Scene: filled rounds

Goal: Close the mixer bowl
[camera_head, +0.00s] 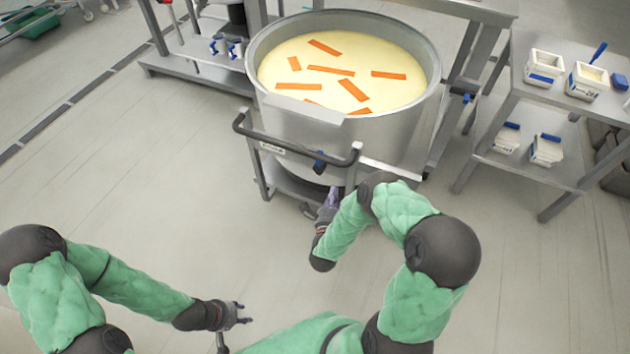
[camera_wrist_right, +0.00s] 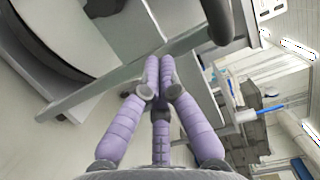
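The mixer bowl (camera_head: 425,115) is a large round metal bowl at the top centre of the head view. It is uncovered and filled with pale yellow stuff with several orange strips (camera_head: 331,70) on top. A flat grey plate (camera_head: 305,108) lies at its near rim. It stands on a wheeled frame with a dark handle bar (camera_head: 295,148). My right gripper (camera_head: 333,196) is low at the frame's near side, below the handle. In the right wrist view its purple fingertips (camera_wrist_right: 160,66) are together near a metal bar. My left gripper (camera_head: 243,313) is open and empty over the floor.
A metal side table (camera_head: 540,105) at the right carries white tubs (camera_head: 545,68), with more tubs on its lower shelf. A metal stand (camera_head: 190,65) is behind the bowl at the left. The floor (camera_head: 130,160) at the left is clear.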

